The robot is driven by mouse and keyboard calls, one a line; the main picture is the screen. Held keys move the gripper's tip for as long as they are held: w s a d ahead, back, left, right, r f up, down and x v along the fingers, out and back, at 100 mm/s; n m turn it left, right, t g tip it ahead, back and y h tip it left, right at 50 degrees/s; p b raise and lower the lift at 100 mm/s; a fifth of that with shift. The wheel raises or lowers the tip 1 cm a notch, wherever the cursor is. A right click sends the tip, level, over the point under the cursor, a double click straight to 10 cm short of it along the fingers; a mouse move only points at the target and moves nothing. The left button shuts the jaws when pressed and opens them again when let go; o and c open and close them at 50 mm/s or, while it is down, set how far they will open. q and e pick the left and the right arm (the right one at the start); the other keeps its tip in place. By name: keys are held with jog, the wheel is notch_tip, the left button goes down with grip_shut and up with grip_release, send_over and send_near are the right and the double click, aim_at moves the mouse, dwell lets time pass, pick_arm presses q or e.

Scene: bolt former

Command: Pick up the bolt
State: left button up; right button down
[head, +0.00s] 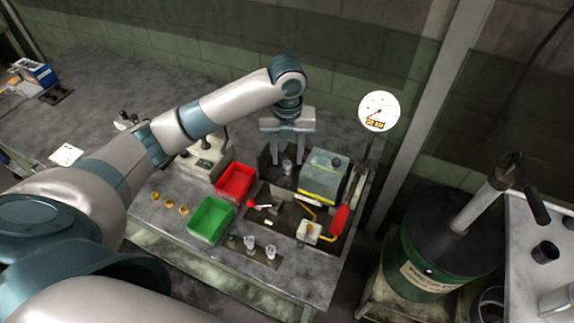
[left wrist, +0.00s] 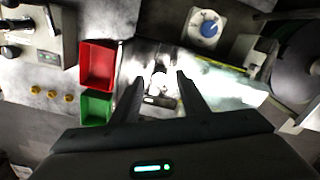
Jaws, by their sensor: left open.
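My left gripper (head: 288,163) points straight down over the dark plate of the bench machine, its two fingers apart. A small metallic cylindrical piece (head: 287,166), which may be the bolt, shows between or just behind the fingertips. In the left wrist view the open fingers (left wrist: 155,80) flank a bright, washed-out spot, where the piece's shape is hard to tell. I cannot tell whether a finger touches it. Three brass-coloured pieces (head: 169,203) lie left on the bench. My right gripper is not in view.
A red bin (head: 235,181) and a green bin (head: 211,219) stand left of the machine. A grey and yellow machine block (head: 323,175) is close right of my gripper. A gauge (head: 379,111) rises behind. Small metal pieces (head: 250,242) stand at the front.

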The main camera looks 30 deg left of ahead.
aim_at(287, 162)
pick_arm(q)
jog(key=shift+f, duration=0.75)
jog(key=shift+c, duration=0.6)
grip_shut()
jog(key=shift+r, duration=0.1)
jog(key=shift+r, duration=0.5)
notch_tip(287, 162, up, 9)
jog(key=b, duration=0.2)
